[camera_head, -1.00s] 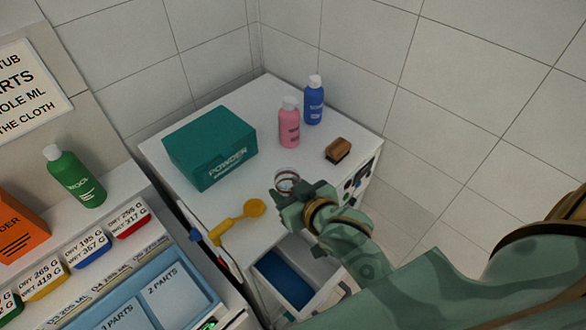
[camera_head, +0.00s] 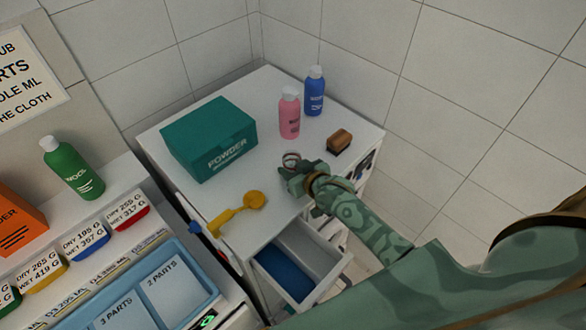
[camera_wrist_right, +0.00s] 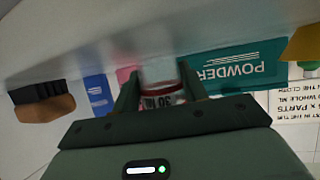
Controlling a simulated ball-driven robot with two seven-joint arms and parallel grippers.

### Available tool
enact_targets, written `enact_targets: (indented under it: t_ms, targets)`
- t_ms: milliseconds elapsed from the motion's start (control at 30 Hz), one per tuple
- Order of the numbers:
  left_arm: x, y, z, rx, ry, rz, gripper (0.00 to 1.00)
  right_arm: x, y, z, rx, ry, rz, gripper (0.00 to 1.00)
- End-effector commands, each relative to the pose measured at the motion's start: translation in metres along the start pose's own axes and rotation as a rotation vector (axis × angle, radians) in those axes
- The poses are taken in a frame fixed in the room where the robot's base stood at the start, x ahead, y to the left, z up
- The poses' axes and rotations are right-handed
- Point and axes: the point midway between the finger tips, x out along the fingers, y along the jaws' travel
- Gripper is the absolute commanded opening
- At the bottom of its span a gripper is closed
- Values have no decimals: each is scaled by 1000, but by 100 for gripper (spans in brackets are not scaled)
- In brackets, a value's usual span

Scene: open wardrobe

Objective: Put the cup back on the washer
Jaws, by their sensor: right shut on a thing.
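My right gripper (camera_head: 298,176) is over the white washer top (camera_head: 232,184) in the head view. It is shut on a small clear cup (camera_head: 291,160), whose rim shows just past the fingers. In the right wrist view the cup (camera_wrist_right: 162,92) stands between the two fingers and carries a red-edged label reading "30 ML". The cup is at or very near the washer top; I cannot tell whether its base touches. My left gripper is not in view.
On the washer top are a teal powder box (camera_head: 210,140), a pink bottle (camera_head: 289,114), a blue bottle (camera_head: 314,92), a brown brush (camera_head: 339,141) and a yellow scoop (camera_head: 240,208). An open drawer (camera_head: 300,262) juts out in front. Free surface lies between box and cup.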

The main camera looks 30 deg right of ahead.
Motion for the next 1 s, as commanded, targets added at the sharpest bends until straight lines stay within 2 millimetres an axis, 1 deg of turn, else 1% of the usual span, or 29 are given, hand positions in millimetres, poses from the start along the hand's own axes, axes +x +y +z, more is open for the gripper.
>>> enact_targets:
  t_ms: [200,333,367,400,433,667,767,867,1000]
  targets:
    - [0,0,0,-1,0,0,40,0,0,-1,0,2,0,18]
    - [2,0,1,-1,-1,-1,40,2,0,2,0,1,0,18]
    - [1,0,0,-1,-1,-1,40,1,0,2,-1,1,0,51]
    - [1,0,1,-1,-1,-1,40,1,0,2,-1,1,0,62]
    - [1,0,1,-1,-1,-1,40,1,0,2,0,1,0,65]
    - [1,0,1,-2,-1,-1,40,1,0,2,0,1,0,65]
    - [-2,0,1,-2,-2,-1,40,-2,0,-1,0,1,0,65]
    - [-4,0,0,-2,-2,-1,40,-16,0,0,1,0,0,65]
    - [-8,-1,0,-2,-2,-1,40,-49,0,0,-1,-1,-1,65]
